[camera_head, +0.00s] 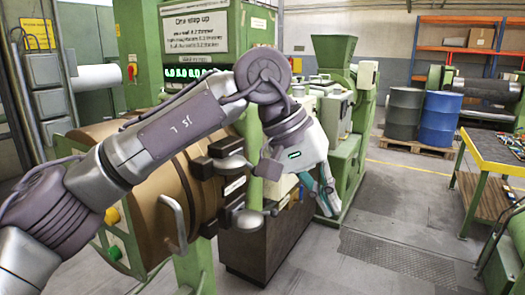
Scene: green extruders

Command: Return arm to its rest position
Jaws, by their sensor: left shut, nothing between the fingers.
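My left arm (165,140) comes in from the lower left, rises to an elbow at the top middle and bends down to the right. Its left gripper (328,202) hangs from the white wrist, fingers pointing down. The fingers are small and dark teal, and they are shut with nothing held. The gripper is in front of the green extruder (352,150), to the right of the brown barrel-shaped machine part (160,215). I cannot tell whether it touches anything. My right gripper is not in view.
A dark cabinet (262,245) stands below the wrist. A blue drum (440,118) and a dark drum (403,113) stand on a pallet at the back right. A workbench (485,160) is at the right. The grey floor (400,220) between is clear.

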